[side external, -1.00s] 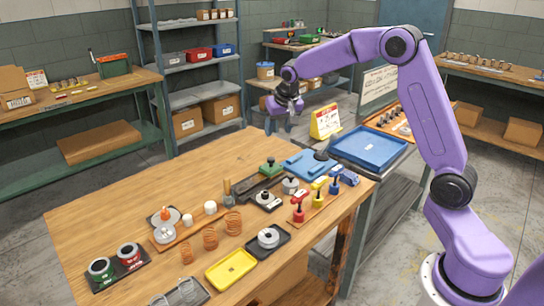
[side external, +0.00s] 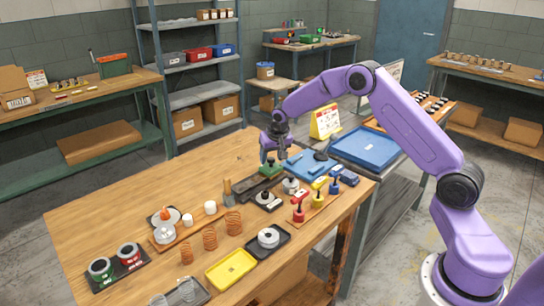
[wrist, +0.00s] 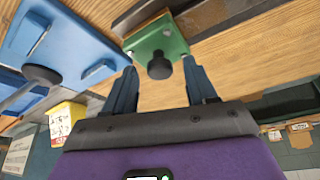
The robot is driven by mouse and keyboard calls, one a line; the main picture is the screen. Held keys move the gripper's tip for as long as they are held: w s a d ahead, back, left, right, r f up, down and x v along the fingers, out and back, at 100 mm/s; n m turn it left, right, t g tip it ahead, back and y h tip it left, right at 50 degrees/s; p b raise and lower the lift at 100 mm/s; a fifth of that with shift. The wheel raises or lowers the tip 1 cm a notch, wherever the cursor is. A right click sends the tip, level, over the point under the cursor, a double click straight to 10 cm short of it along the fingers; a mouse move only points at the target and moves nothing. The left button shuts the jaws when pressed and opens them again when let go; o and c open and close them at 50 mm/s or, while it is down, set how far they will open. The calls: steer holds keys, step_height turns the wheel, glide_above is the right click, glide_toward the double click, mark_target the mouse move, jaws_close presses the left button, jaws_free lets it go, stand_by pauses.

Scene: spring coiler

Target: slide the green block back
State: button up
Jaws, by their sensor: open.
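The green block (wrist: 150,42) carries a dark round knob (wrist: 159,66) and sits at the end of a dark rail (wrist: 138,14) on the wooden table. In the side view the green block (side external: 269,172) shows just below my gripper (side external: 273,160), partly covered by it. In the wrist view my gripper (wrist: 159,68) is open, with one finger on each side of the knob. Nothing is held between the fingers. I cannot tell how far the fingertips are above the block.
A blue plate fixture (side external: 305,168) with a dark round-ended lever stands close to the right of the gripper. Red, yellow and blue knobbed pieces (side external: 317,197) stand nearer the front edge. Bare tabletop (side external: 190,165) lies to the left of the block.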

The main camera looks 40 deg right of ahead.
steer(key=shift+c, duration=0.3)
jaws_close()
steer(key=a, duration=1.3)
steer(key=shift+a, duration=0.1)
steer(key=shift+o, duration=0.3)
jaws_free()
steer(key=shift+a, duration=0.1)
steer(key=v, duration=1.7)
steer(key=shift+s, duration=0.2)
